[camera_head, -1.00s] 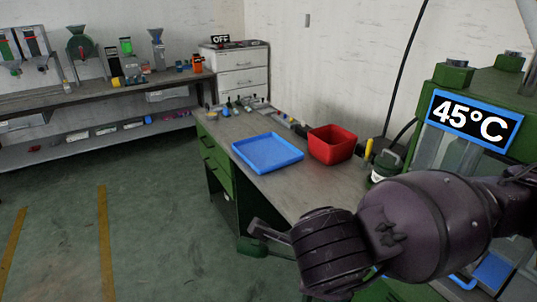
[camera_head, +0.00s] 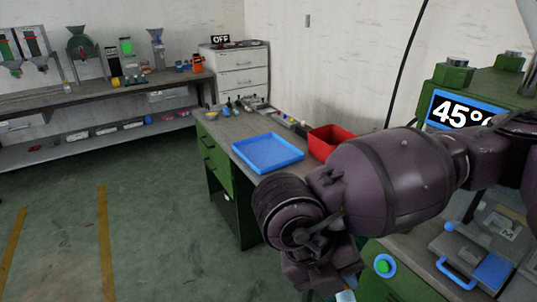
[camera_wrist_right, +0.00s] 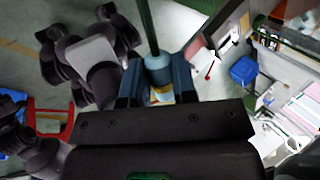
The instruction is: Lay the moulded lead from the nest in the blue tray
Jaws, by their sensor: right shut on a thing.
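The blue tray (camera_head: 268,153) lies flat on the bench in the head view, and its floor looks empty. My right arm comes in from the right, with its wrist in front of the bench's near end. My right gripper (camera_wrist_right: 158,88) shows in the right wrist view, shut on the moulded lead (camera_wrist_right: 157,68). The lead has a grey-blue thick end between the fingers, and a dark cable runs up from it. In the head view the gripper is mostly hidden at the bottom edge. My left gripper is not recognisable in either view.
A red bin (camera_head: 326,138) stands right of the tray, partly covered by my arm. Small tools lie along the bench's back. A green machine (camera_head: 455,76) with a temperature sign and a blue-handled plate (camera_head: 492,270) are at the right. Open floor is at the left.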

